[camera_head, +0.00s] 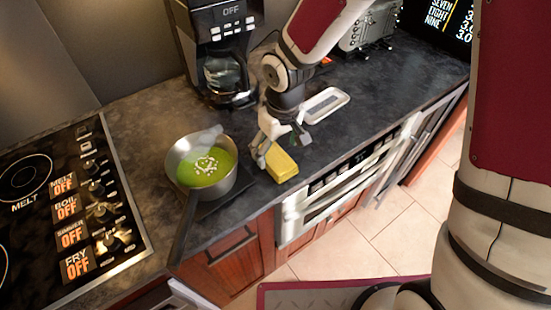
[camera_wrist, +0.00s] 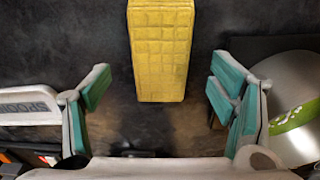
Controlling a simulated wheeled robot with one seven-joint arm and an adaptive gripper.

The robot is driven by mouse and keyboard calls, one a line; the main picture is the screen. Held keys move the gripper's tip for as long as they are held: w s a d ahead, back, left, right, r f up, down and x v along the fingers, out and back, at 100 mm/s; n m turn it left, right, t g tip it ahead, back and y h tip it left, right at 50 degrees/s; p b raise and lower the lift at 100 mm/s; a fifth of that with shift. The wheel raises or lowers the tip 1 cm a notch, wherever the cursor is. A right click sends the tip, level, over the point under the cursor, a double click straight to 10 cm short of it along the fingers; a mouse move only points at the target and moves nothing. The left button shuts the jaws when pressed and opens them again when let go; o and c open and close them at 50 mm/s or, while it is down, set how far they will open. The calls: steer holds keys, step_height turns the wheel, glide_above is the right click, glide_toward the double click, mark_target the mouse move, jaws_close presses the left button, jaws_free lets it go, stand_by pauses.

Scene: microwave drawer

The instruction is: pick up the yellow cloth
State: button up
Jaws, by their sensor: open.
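The yellow cloth (camera_head: 281,165) is a small block-like folded piece with a quilted grid pattern. It lies on the dark counter near its front edge, to the right of the pan. In the wrist view the cloth (camera_wrist: 161,52) stands at the top middle, beyond and between the fingers. My gripper (camera_head: 279,153) is just over the counter by the cloth. In the wrist view my gripper (camera_wrist: 160,95) is open, with teal pads spread wide on either side and nothing held between them.
A pan (camera_head: 202,165) with green soup stands left of the cloth, its handle over the counter edge; its side shows in the wrist view (camera_wrist: 296,90). A coffee maker (camera_head: 222,50) is behind. A white-rimmed tray (camera_head: 325,104) lies to the right. A stove (camera_head: 70,200) is far left.

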mark_target(276, 156)
steer(key=shift+w+a+f, duration=0.15)
steer(key=shift+f, duration=1.35)
steer(key=shift+c, duration=0.4)
steer(key=c, duration=1.1)
steer(key=shift+r, duration=0.1)
steer(key=shift+r, duration=0.9)
steer(key=shift+s+a+r, duration=0.1)
steer(key=shift+s+r, duration=0.45)
steer(key=shift+r, duration=0.3)
steer(key=s+a, duration=0.1)
steer(key=s, duration=0.4)
steer(key=s+r+b, duration=0.1)
steer(key=s, duration=0.3)
steer(key=s+a, duration=0.1)
steer(key=s, duration=0.4)
steer(key=shift+s+a+r+b, duration=0.2)
steer(key=shift+s+a+b, duration=0.15)
steer(key=shift+b, duration=0.05)
